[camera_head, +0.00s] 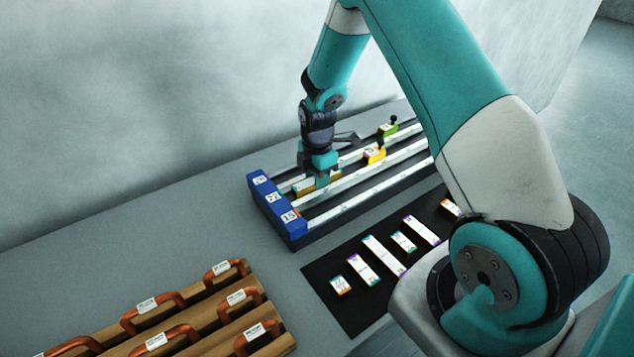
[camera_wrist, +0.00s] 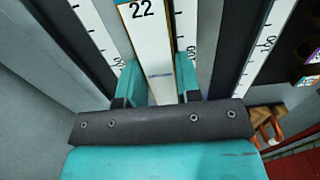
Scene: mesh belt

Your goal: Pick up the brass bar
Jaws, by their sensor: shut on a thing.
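The brass bar (camera_head: 303,188) sits at the middle lane of the rail fixture, near its blue end block (camera_head: 273,203). My gripper (camera_head: 320,180) points down over it and partly hides it. In the wrist view the bar (camera_wrist: 155,55) has a white top marked 22 and brass-coloured edges. It runs lengthwise between the two teal fingers of my gripper (camera_wrist: 160,88), which are shut on its sides. I cannot tell whether the bar touches the lane floor.
Yellow (camera_head: 374,156) and green (camera_head: 388,130) stops stand farther along the lanes. A black mat (camera_head: 322,284) with several white labelled pieces lies in front. Wooden bars with orange handles (camera_head: 152,303) are at lower left. The grey table at left is clear.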

